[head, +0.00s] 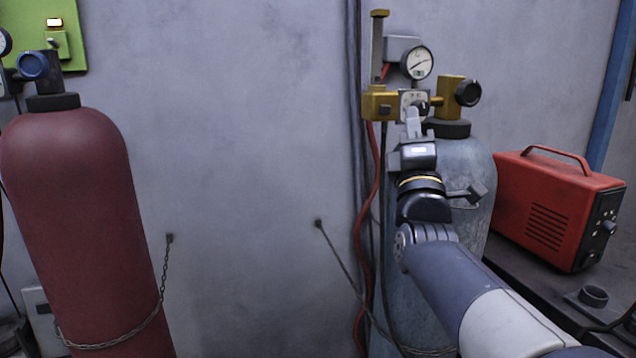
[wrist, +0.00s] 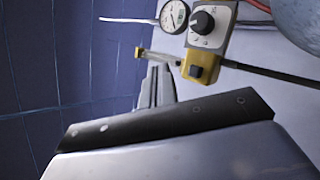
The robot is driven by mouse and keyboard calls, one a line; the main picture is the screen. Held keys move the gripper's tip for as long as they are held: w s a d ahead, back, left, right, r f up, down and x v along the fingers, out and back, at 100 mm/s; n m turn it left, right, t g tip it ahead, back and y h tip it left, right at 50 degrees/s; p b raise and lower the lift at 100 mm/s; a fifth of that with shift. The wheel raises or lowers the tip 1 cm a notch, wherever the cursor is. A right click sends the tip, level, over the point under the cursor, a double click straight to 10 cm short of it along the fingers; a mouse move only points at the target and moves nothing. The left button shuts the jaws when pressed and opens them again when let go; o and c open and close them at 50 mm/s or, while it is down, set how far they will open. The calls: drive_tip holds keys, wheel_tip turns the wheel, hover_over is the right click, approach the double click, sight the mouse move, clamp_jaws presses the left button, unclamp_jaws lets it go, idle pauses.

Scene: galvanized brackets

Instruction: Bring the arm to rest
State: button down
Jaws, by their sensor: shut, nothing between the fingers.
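My arm reaches up from the lower right in the head view. My gripper (head: 412,122) points upward in front of the brass regulator (head: 379,104) on the grey-blue gas cylinder (head: 478,170). Its fingers are together with nothing between them. In the wrist view my gripper (wrist: 157,80) shows as a narrow closed pair of fingers. The yellow valve body (wrist: 201,68) and a dial with a black knob (wrist: 203,22) are just beyond it. Whether the fingers touch the regulator, I cannot tell.
A round gauge (head: 418,63) sits above the regulator. A red hose (head: 371,190) hangs left of the cylinder. A red machine (head: 560,205) stands on a dark bench at right. A maroon cylinder (head: 75,220) is chained at left. Bare wall lies between the cylinders.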

drive_tip(key=s, duration=0.1)
drive_tip(key=s+d+b, duration=0.1)
drive_tip(key=s, duration=0.1)
drive_tip(key=shift+s+d, duration=0.1)
drive_tip(key=shift+s, duration=0.15)
drive_tip(key=w+a+b, duration=0.1)
drive_tip(key=w+a, duration=0.1)
drive_tip(key=w, duration=0.3)
drive_tip(key=shift+w+f, duration=0.25)
drive_tip(key=shift+w, duration=0.1)
